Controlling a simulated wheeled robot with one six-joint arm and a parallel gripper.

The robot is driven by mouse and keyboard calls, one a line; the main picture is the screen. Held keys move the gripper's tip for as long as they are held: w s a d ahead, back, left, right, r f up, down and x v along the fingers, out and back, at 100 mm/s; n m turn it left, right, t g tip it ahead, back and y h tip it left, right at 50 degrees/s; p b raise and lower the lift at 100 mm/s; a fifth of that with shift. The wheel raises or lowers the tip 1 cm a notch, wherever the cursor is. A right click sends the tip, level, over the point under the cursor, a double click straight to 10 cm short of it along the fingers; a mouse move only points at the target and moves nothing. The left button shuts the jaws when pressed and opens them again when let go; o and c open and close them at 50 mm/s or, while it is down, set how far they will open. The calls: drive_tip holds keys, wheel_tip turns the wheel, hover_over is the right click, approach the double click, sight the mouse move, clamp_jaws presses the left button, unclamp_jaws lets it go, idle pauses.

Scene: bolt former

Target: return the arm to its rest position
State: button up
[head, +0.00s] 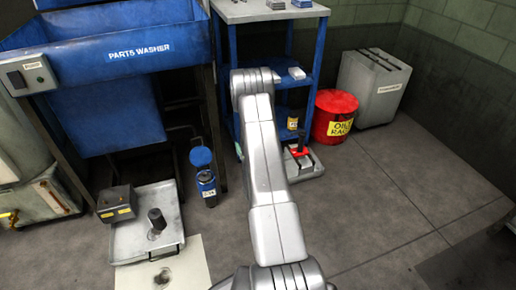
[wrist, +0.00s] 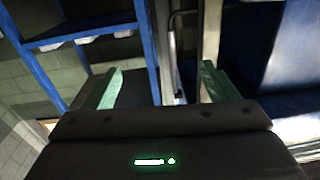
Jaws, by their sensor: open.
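My gripper (wrist: 157,88) shows in the wrist view with its two greenish fingers spread wide apart. It is open, and nothing is between the fingers. Beyond it stand the blue shelf frame and a blue panel, seen tilted. In the head view my grey arm rises from the bottom middle and bends near the blue shelf unit (head: 234,45).
A blue parts washer (head: 105,50) stands at the left. A red oily rags bin (head: 335,116) and a grey bin (head: 372,88) stand right of the shelf. A blue canister (head: 206,185) and a metal tray (head: 130,243) are on the floor at left.

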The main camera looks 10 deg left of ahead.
drive_tip(key=shift+s+d+r+h, duration=0.1)
drive_tip(key=shift+d+r+h, duration=0.05)
drive_tip(key=shift+d, duration=0.35)
drive_tip(key=shift+s+d+r+h, duration=0.1)
drive_tip(key=shift+d+h, duration=0.05)
drive_tip(key=shift+d, duration=0.3)
drive_tip(key=shift+a, duration=0.15)
